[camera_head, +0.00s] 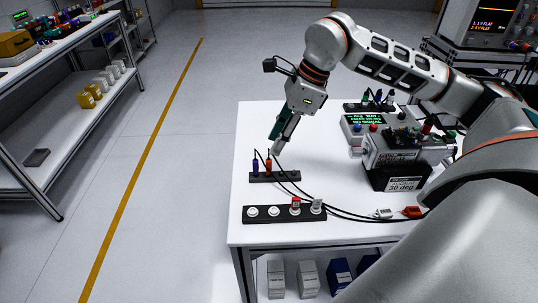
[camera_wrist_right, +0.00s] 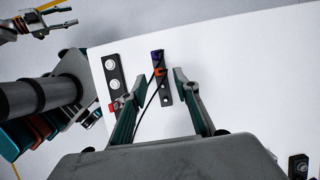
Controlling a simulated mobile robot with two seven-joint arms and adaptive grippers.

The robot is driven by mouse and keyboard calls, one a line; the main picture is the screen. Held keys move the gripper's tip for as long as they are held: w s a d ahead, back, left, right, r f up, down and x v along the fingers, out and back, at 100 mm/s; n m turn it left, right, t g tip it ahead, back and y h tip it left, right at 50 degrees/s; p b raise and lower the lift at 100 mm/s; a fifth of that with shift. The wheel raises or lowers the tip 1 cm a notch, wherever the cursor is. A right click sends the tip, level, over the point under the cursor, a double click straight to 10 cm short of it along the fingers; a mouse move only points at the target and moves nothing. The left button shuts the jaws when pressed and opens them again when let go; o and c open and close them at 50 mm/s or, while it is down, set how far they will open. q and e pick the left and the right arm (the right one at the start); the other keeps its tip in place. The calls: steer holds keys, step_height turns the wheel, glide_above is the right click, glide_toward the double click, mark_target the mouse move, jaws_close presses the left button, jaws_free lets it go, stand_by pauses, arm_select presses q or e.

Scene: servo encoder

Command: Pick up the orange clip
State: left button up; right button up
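The orange clip (camera_head: 268,165) stands upright in a short black holder (camera_head: 287,177) on the white table, beside a purple clip (camera_head: 255,166). My right gripper (camera_head: 276,143) points down just above and behind the clips. In the right wrist view its two fingers (camera_wrist_right: 159,82) are spread and empty. The orange clip (camera_wrist_right: 160,72) shows beyond and between the fingertips, with the purple clip (camera_wrist_right: 157,55) farther off. My left gripper (camera_wrist_right: 58,18) shows small at the upper left of the wrist view, its prongs apart; it is outside the head view.
Black cables run from the clips across the table to a white plug (camera_head: 384,213) and an orange-red plug (camera_head: 411,211). A black strip with round white sockets (camera_head: 284,213) lies in front. A boxed device (camera_head: 398,160) stands at right. The table's left edge is near the holder.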

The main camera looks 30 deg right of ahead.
mark_target(270, 160)
steer(key=shift+s+x, duration=0.2)
steer(key=shift+x, duration=1)
steer(key=x, duration=0.4)
steer(key=shift+s+d+f, duration=0.15)
steer(key=shift+s+f, duration=0.05)
steer(key=shift+f, duration=0.05)
steer(key=shift+w+f, duration=0.15)
steer(key=shift+f, duration=0.3)
jaws_close()
